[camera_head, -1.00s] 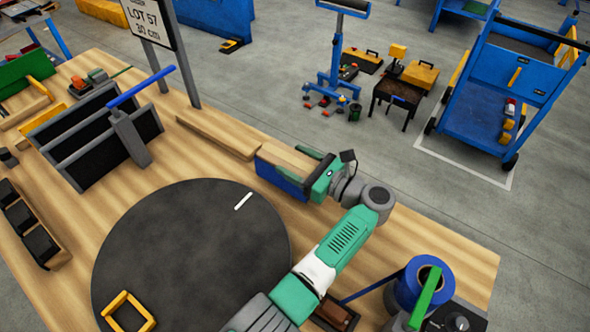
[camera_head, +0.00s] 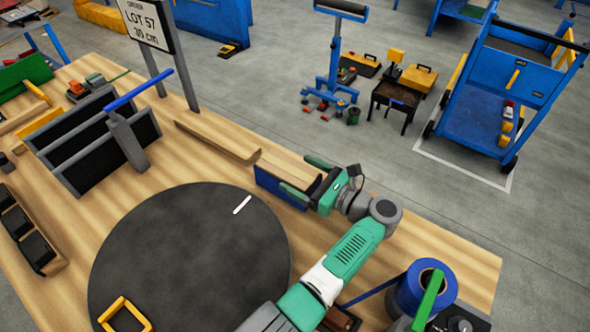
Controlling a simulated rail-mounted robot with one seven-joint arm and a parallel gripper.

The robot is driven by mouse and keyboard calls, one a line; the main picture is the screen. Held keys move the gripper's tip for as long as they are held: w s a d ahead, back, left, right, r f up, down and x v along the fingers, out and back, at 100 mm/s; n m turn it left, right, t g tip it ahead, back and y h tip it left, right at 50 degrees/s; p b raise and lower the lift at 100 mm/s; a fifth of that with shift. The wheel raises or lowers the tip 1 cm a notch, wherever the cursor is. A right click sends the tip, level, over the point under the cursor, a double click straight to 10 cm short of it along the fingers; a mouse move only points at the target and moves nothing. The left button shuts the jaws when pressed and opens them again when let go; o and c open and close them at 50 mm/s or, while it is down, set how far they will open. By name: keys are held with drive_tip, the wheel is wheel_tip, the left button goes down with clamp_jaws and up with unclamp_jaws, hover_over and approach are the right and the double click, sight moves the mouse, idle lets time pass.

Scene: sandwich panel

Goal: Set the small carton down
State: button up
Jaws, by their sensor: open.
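The small carton, a box with a tan top and a blue front side (camera_head: 280,187), stands on the wooden table beyond the round dark turntable. It looks level and seems to rest on the tabletop. My gripper (camera_head: 308,178) is at its right end and open. One green finger is on the far side of the box, the other on the near side over its blue face. The gripper hides the box's right end. Whether the fingers still touch it, I cannot tell.
The dark turntable (camera_head: 185,265) fills the table's middle, with a yellow square frame (camera_head: 124,315) on it. A wooden strip (camera_head: 217,142) lies left of the box. A grey rack (camera_head: 95,145) stands farther left, a blue roll (camera_head: 425,285) at right. Bare table lies right of my gripper.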

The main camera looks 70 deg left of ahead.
drive_tip(key=v, duration=0.5)
drive_tip(key=shift+w+d, duration=0.1)
drive_tip(key=shift+d, duration=0.1)
